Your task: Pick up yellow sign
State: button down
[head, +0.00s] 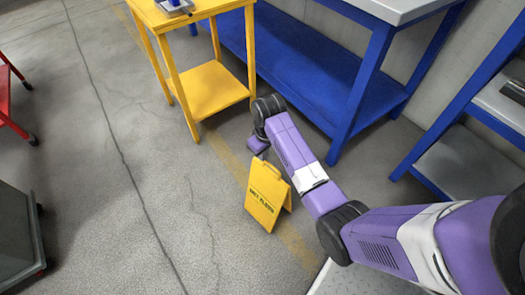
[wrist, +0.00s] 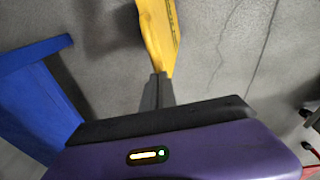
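The yellow sign (head: 265,196) is a folded floor sign with dark lettering on its front face. In the head view it is upright, and I cannot tell whether its lower edge touches the floor. My gripper (head: 263,156) reaches down to the sign's top edge. In the wrist view, the grey fingers of my gripper (wrist: 158,77) are close together, with the top end of the yellow sign (wrist: 158,35) at their tips. They look shut on this top edge, though the contact itself is small and partly hidden.
A yellow table (head: 212,88) with a lower shelf stands behind the sign. A blue bench (head: 300,65) is behind my arm, and a blue-framed rack (head: 465,155) stands at right. A red cart (head: 12,100) and dark cabinet (head: 18,240) are at left. Floor left of the sign is clear.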

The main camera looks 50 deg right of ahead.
jog(key=s+r+p, duration=0.1)
jog(key=r+p, duration=0.2)
jog(key=r, duration=0.3)
jog(key=s+a+r+g+p, duration=0.1)
jog(key=s+r+p, duration=0.1)
jog(key=r, duration=0.4)
jog(key=shift+s+a+y+p, duration=0.25)
jog(key=shift+y+p, duration=0.05)
jog(key=shift+p, duration=0.25)
jog(key=shift+c, duration=2.2)
grip_release()
jog(key=shift+r, duration=0.15)
